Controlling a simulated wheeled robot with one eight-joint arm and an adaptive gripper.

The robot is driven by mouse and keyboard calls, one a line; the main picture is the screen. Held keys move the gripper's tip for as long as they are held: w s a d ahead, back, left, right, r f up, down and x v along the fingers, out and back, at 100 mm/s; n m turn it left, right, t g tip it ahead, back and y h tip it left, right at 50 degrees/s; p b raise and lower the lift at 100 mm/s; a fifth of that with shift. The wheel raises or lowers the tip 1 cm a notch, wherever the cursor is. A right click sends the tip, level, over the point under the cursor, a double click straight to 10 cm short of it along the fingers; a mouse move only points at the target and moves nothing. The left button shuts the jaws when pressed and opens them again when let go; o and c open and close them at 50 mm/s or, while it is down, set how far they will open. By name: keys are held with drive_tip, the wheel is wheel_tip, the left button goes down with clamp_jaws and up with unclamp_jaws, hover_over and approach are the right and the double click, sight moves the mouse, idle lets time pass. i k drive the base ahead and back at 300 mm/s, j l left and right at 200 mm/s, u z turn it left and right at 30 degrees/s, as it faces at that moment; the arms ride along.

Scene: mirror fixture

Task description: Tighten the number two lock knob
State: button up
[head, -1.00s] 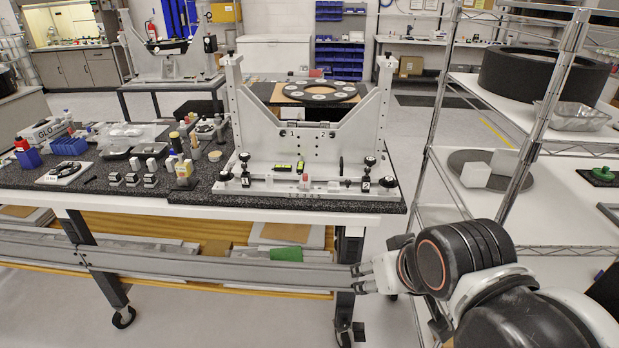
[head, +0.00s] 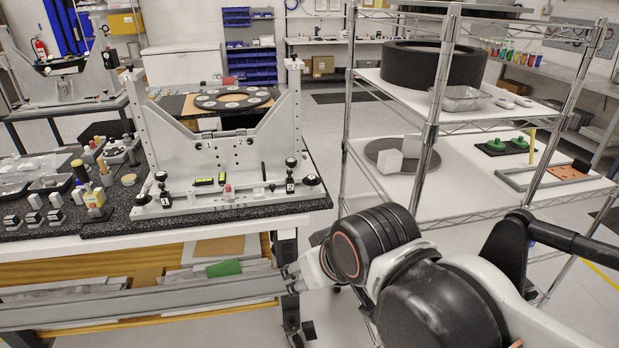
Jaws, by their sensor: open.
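The mirror fixture (head: 215,165) is a light grey U-shaped frame on a white base plate on the black granite table. A small block marked 2 (head: 290,188) is at the right end of its base. A black knob (head: 291,162) stands above that mark, and another black knob (head: 312,180) is just to its right. I cannot tell which is the number two lock knob. Another black knob (head: 161,176) is at the left end. My gripper (head: 288,277) is open, low beside the table's right leg, below and apart from the knobs. Its fingertips are small here.
The granite table (head: 250,211) has a lower shelf and a long grey rail. Small bottles and blocks crowd the table's left side. Floor shows between table and rack.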

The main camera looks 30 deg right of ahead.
sight(311, 181)
drive_tip(key=i+l, duration=0.2)
drive_tip(key=i, duration=0.3)
drive_tip(key=i+l+z, duration=0.1)
drive_tip(key=i+l, duration=0.15)
drive_tip(key=i, duration=0.25)
